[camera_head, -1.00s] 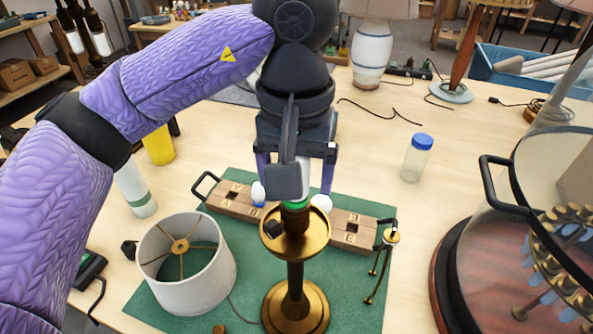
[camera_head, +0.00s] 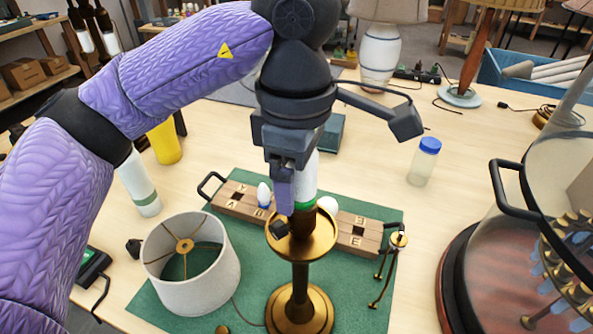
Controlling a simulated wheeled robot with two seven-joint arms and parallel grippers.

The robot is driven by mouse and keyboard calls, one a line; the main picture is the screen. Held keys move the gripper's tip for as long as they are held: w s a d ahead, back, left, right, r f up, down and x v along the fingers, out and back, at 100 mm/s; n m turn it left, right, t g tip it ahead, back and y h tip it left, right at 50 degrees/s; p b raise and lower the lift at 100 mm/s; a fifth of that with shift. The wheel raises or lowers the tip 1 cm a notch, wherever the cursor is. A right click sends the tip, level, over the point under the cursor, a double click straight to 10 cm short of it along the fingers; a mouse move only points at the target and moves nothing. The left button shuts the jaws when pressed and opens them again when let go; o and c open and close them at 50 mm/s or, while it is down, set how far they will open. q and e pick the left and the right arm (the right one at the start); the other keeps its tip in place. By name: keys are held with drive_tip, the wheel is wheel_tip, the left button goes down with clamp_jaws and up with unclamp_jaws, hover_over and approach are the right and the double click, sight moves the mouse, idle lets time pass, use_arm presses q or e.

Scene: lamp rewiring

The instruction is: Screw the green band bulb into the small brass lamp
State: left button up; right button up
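The small brass lamp (camera_head: 300,270) stands upright on the green mat (camera_head: 245,250), its shade off. The green band bulb (camera_head: 305,178) is upright at the lamp's socket, its green band just above the dark socket. How deep the threads sit is hidden. My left gripper (camera_head: 287,195) points down over the bulb. One purple finger shows in front and left of the bulb; the other finger is hidden, so I cannot tell if they touch it. My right gripper is not in view.
A wooden block (camera_head: 235,200) with a blue-banded bulb (camera_head: 264,193) lies behind the lamp. A white lampshade (camera_head: 190,283) stands at left. A blue-capped jar (camera_head: 424,162) and a large glass dome (camera_head: 565,190) are at right. Yellow (camera_head: 166,143) and white (camera_head: 140,185) containers stand at left.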

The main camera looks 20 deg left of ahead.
use_arm(q)
drive_tip(key=c, duration=0.7)
clamp_jaws()
drive_tip(key=m, duration=0.3)
drive_tip(key=shift+w+f+m, duration=0.1)
drive_tip(key=shift+w+m, duration=0.05)
drive_tip(key=shift+m, duration=0.15)
drive_tip(key=m, duration=0.4)
drive_tip(key=shift+w, duration=0.1)
drive_tip(key=shift+d+m, duration=0.1)
drive_tip(key=shift+m, duration=0.5)
drive_tip(key=m, duration=0.5)
drive_tip(key=shift+w+d+b, duration=0.1)
drive_tip(key=shift+d+b, duration=0.05)
drive_tip(key=shift+b, duration=0.15)
drive_tip(key=shift+m, duration=1.1)
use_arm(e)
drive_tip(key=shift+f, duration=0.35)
